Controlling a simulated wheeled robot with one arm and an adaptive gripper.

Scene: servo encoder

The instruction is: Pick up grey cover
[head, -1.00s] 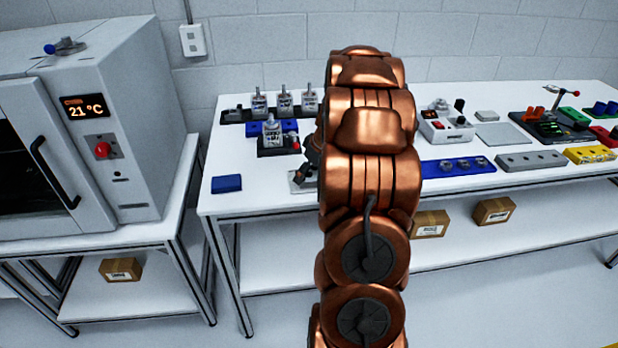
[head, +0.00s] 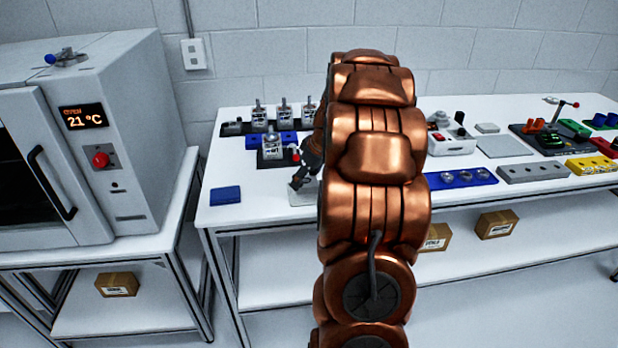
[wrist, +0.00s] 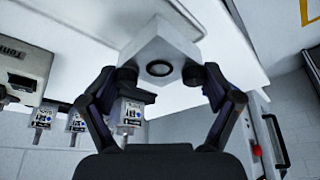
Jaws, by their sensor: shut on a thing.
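The grey cover (wrist: 160,45) is a pale grey box with a dark-ringed round opening on the face towards the wrist camera. My gripper (wrist: 160,72) is shut on it, one finger pad on each side. Whether the cover touches the bench is not clear.
Left of the gripper lies a dark blue block (head: 225,196). Behind it stand a servo-like unit on a dark base (head: 272,152) and several similar units on a black rack. An oven (head: 100,150) stands at left.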

